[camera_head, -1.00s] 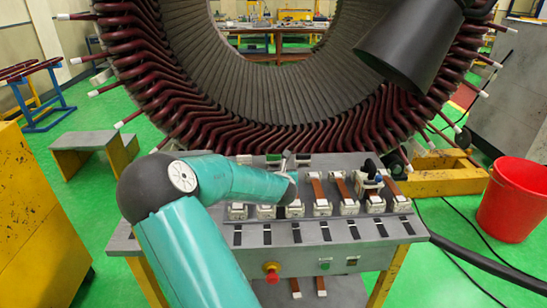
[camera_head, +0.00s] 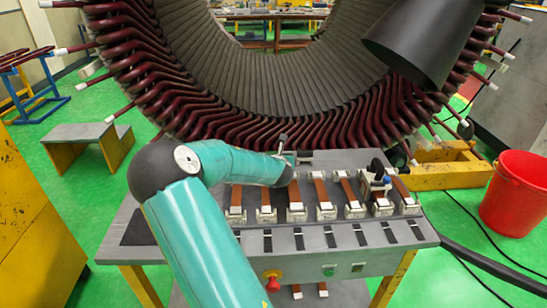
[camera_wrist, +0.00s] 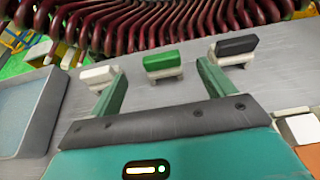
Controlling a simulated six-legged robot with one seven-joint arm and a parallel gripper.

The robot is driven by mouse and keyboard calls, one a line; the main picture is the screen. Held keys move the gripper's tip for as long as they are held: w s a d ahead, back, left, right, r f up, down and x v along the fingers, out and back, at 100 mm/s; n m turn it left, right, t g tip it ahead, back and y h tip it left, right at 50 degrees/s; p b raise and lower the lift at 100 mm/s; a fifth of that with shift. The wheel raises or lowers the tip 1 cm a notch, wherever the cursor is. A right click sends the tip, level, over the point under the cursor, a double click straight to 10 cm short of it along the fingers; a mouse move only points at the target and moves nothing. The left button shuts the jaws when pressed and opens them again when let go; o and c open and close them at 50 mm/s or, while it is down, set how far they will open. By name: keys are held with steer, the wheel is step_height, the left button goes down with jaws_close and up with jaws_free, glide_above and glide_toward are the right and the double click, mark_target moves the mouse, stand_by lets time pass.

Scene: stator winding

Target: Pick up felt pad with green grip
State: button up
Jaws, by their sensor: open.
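In the wrist view the felt pad with green grip (camera_wrist: 163,60) stands on the grey bench top, a green bar on a pale base. A similar pad with white grip (camera_wrist: 98,76) is to its left and one with black grip (camera_wrist: 235,46) is to its right. My gripper (camera_wrist: 161,72) is open, its two green fingers apart, with the green-grip pad showing between and beyond their tips. No contact with it is visible. In the head view my forearm hides the green-grip pad and my gripper's fingers.
The grey bench (camera_head: 300,240) carries a row of brown strips in white holders (camera_head: 323,210), and a red button (camera_head: 272,281) is on its front. The large stator (camera_head: 280,110) rises just behind. A red bucket (camera_head: 515,195) stands right. A pale blue panel (camera_wrist: 30,110) lies left in the wrist view.

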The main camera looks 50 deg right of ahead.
mark_target(274, 152)
steer(key=x, duration=0.9)
steer(key=shift+w+d+f, duration=0.1)
steer(key=shift+d+f, duration=0.05)
steer(key=c, duration=1.1)
